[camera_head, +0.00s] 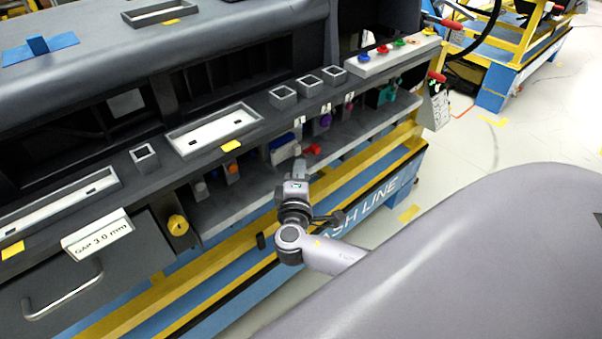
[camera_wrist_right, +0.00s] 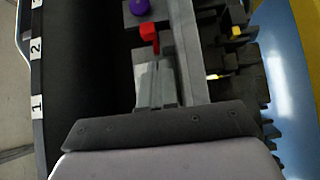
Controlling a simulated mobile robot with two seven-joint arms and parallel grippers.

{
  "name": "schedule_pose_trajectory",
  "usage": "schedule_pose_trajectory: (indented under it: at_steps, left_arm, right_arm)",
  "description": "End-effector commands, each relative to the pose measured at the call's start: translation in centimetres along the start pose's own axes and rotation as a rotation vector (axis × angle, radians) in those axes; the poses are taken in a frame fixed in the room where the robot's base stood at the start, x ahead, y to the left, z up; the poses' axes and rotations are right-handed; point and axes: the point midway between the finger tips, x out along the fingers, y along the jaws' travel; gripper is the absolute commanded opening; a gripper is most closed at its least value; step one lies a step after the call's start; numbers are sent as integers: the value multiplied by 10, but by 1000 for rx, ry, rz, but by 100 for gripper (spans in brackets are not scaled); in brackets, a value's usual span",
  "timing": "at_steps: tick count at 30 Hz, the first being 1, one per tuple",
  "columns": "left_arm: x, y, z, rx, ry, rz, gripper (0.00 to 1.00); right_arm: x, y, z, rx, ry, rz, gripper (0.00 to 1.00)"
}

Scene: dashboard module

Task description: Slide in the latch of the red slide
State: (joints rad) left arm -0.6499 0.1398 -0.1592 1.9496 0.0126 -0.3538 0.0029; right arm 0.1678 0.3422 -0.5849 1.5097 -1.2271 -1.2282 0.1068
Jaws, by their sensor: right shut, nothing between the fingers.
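The red slide's latch (camera_head: 312,149) is a small red piece on the dashboard's lower shelf, just beyond my right gripper in the head view. In the right wrist view the red piece (camera_wrist_right: 149,33) is a small block with a narrower red part below it. My right gripper (camera_head: 300,168) is shut and empty, its fingertips close to the red piece. Its fingers (camera_wrist_right: 156,85) point at the red piece in the right wrist view; I cannot tell whether they touch it. My left gripper is not in view.
A purple knob (camera_head: 325,120) sits beyond the red piece and also shows in the right wrist view (camera_wrist_right: 140,7). A blue-and-white block (camera_head: 282,149) and an orange piece (camera_head: 233,172) stand left of it. The grey shelf (camera_head: 228,207) runs along the yellow-and-blue frame.

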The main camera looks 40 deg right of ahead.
Motion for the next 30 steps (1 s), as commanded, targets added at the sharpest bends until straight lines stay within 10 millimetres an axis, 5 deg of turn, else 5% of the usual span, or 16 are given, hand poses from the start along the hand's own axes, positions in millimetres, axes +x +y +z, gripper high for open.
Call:
schedule_pose_trajectory:
  at_steps: [2, 15, 30]
  left_arm:
    - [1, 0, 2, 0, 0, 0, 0]
    - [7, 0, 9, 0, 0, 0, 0]
    - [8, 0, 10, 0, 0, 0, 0]
  right_arm:
    - [2, -1, -1, 1, 1, -1, 0]
    - [-86, -2, -2, 1, 3, -4, 0]
    - [-98, 0, -2, 0, 1, -1, 0]
